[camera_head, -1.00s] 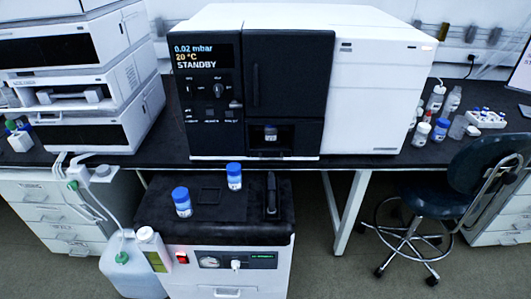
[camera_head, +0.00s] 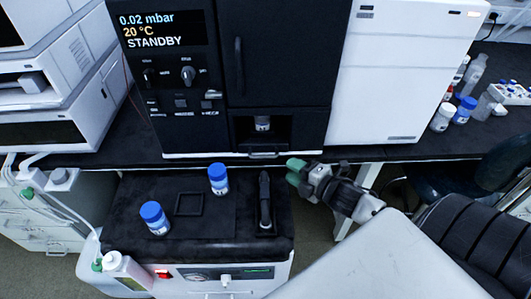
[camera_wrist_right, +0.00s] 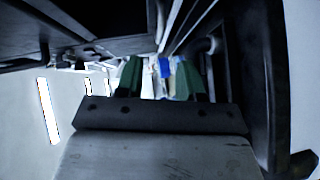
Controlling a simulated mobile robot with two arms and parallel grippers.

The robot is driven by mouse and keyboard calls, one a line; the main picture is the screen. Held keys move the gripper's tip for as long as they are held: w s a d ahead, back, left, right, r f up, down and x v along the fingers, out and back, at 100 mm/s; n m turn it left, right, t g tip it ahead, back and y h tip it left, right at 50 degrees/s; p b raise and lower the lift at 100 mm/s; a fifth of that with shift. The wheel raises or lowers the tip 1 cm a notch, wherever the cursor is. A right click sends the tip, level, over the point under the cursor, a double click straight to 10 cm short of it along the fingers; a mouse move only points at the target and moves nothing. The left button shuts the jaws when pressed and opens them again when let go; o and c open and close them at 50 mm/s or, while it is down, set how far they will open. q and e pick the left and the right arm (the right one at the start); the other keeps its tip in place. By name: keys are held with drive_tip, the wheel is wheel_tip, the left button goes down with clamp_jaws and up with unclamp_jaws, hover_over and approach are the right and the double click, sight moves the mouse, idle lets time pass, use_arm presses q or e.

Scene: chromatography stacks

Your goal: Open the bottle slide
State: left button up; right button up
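The black front of the instrument has a low recess, the bottle slide (camera_head: 263,130), with a small bottle (camera_head: 263,123) standing in it. A small handle (camera_head: 264,155) runs along the recess's lower front edge. My right gripper (camera_head: 296,172), with green fingertips, is to the right of this handle and slightly lower, apart from it in the picture. In the right wrist view its two green fingers (camera_wrist_right: 158,78) stand apart with nothing held between them. A blue patch shows beyond the gap. My left gripper is not in view.
Below the bench, a black-topped cart (camera_head: 200,243) carries two blue-capped bottles (camera_head: 218,180) (camera_head: 155,219) and a black upright handle (camera_head: 265,200). A dark chair (camera_head: 490,175) is at the right. More bottles (camera_head: 442,118) stand on the bench at the right.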

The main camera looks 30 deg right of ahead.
sight(269, 157)
drive_tip(key=x, duration=0.9)
drive_tip(key=shift+w+f, duration=0.1)
drive_tip(key=shift+w, duration=0.05)
clamp_jaws()
